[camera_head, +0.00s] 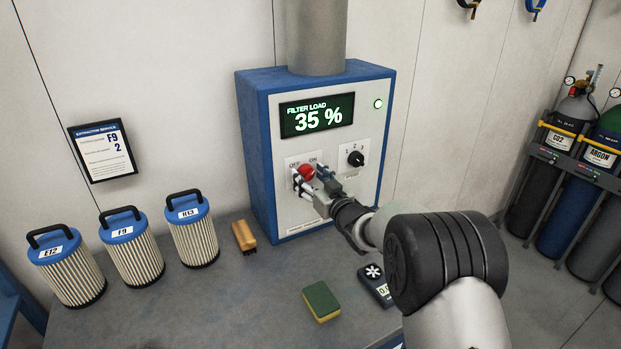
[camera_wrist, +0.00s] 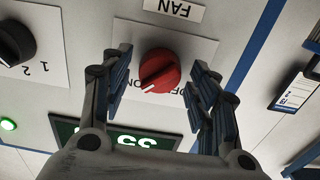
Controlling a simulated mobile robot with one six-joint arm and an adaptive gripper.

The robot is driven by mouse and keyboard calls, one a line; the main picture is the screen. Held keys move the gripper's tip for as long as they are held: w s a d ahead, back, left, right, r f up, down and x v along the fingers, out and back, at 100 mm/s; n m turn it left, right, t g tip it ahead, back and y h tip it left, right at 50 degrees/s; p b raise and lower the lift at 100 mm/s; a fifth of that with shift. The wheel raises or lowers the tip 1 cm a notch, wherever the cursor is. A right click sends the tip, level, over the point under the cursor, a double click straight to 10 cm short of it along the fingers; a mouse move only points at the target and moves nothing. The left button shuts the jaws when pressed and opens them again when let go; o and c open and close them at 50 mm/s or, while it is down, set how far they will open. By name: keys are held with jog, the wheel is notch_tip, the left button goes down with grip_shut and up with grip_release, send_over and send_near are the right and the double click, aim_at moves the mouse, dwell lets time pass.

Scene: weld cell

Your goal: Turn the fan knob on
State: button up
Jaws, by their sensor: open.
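The red fan knob (camera_head: 306,172) is on the lower front of the blue and white extraction unit (camera_head: 255,150), under the OFF and ON marks. In the wrist view the red knob (camera_wrist: 160,71) sits on a white plate below a FAN label, which appears upside down. My gripper (camera_head: 312,184) is at the knob. In the wrist view my gripper's two fingers (camera_wrist: 160,85) are apart, one on each side of the knob, with gaps showing. The knob's pointer is slanted, and a finger partly covers the OFF mark.
A black selector knob (camera_head: 355,158) is right of the red one. The display (camera_head: 317,115) reads FILTER LOAD 35 %, with a green light (camera_head: 378,104) beside it. Filter cartridges (camera_head: 131,247), a brush (camera_head: 244,237), a sponge (camera_head: 322,301) and a meter (camera_head: 376,285) are on the bench.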

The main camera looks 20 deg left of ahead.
dwell(0.3)
jog(key=v, duration=1.2)
